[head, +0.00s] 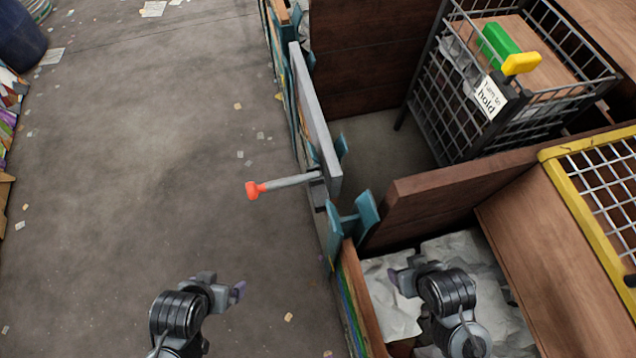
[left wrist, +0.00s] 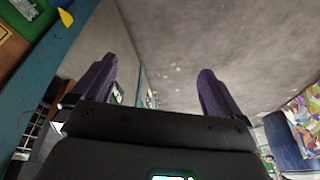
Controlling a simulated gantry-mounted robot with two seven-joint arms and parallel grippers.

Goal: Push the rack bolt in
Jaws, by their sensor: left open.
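The rack bolt (head: 290,181) is a grey rod with an orange-red knob (head: 254,190). In the head view it sticks out to the left from a grey upright plate (head: 316,115), over the open floor. Teal brackets (head: 366,212) sit by the plate's near end. My left gripper (head: 238,292) is below and left of the knob, apart from it. In the left wrist view its two purple fingers (left wrist: 158,85) are spread with nothing between them. My right gripper (head: 398,278) is over a bin of crumpled paper; its finger opening is not clear.
Wooden bin walls (head: 460,188) stand right of the plate. A black wire basket (head: 450,100) with a "hold" sign and a green and yellow item is at the upper right. A yellow-framed grid (head: 590,150) is at the right. The littered floor (head: 130,180) at left is free.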

